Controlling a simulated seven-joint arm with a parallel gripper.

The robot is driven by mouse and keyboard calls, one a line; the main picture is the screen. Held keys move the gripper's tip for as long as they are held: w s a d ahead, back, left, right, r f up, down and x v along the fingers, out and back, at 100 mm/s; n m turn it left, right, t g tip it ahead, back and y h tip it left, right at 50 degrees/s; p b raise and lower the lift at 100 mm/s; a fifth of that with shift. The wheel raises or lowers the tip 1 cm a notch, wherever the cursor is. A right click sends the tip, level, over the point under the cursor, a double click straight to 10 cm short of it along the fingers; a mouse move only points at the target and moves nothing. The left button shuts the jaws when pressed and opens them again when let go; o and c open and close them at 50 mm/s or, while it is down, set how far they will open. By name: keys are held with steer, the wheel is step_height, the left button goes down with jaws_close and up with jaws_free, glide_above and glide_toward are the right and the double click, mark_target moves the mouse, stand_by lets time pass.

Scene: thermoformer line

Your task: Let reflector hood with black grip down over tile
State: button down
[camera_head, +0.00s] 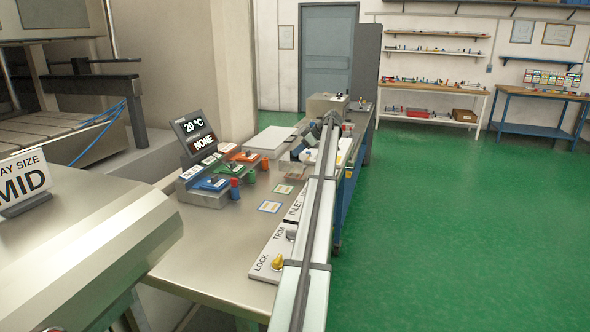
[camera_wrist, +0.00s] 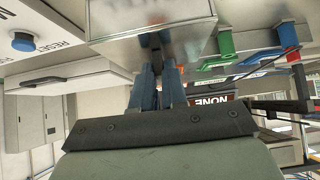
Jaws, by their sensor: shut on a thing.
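In the wrist view my gripper (camera_wrist: 157,85) has its two blue fingers closed on a black grip (camera_wrist: 157,46). The grip joins a shiny metal box, the reflector hood (camera_wrist: 150,28), at the top of the picture. In the head view my own arm runs up the middle and hides most of the gripper and the hood. No tile can be made out for certain under the hood. Whether the hood touches anything below cannot be told.
A steel bench (camera_head: 215,245) carries a display (camera_head: 195,135) reading 20 °C and NONE, coloured handles, framed squares (camera_head: 270,206), and a TRIM/LOCK panel (camera_head: 270,252). A blue RESET button (camera_wrist: 24,41) shows in the wrist view. The green floor (camera_head: 450,230) at right is clear.

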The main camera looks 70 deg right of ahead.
steer(key=shift+r, duration=1)
steer(key=w+a+r, duration=0.3)
steer(key=w+a, duration=0.4)
steer(key=a, duration=0.2)
steer(key=w+a+r, duration=0.4)
steer(key=w+a, duration=0.4)
steer(key=a, duration=0.1)
steer(key=w+a+r, duration=0.4)
steer(key=w+a, duration=0.3)
steer(key=a, duration=0.3)
steer(key=shift+w, duration=0.3)
steer(key=shift+f, duration=0.1)
steer(key=shift+f, duration=2.8)
steer(key=shift+f, duration=2.7)
